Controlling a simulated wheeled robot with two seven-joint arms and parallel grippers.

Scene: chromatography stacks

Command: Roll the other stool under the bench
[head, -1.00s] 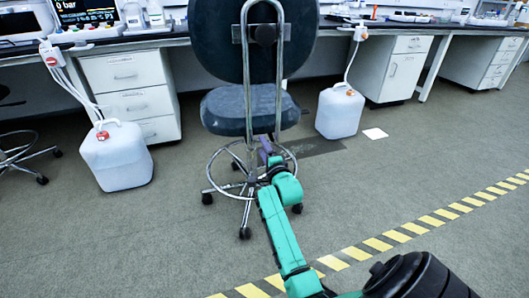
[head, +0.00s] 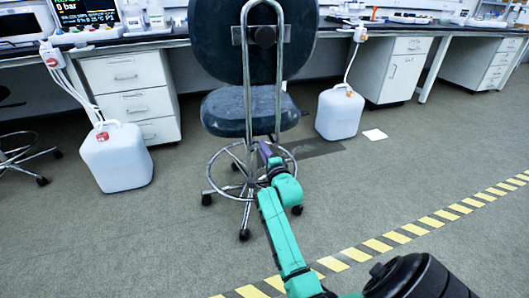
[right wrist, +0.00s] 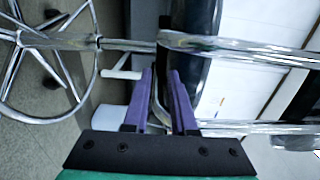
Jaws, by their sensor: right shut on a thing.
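A dark stool (head: 223,113) with a tall padded back and a chrome foot ring stands in the middle of the head view, in front of the bench (head: 190,38). Its back faces me and a chrome tube frame (head: 247,75) runs down behind it. My right gripper (head: 264,150) reaches in low at the stool's back. In the right wrist view its purple fingers (right wrist: 160,85) are shut on a chrome tube of the frame. A second stool base (head: 18,158) shows partly at the left edge, by the bench. My left gripper is out of view.
White jugs stand on the floor left (head: 117,158) and right (head: 339,113) of the stool, with tubes up to the bench. Drawer cabinets (head: 130,98) (head: 400,70) flank an open space under the bench. Yellow-striped tape (head: 400,236) crosses the floor.

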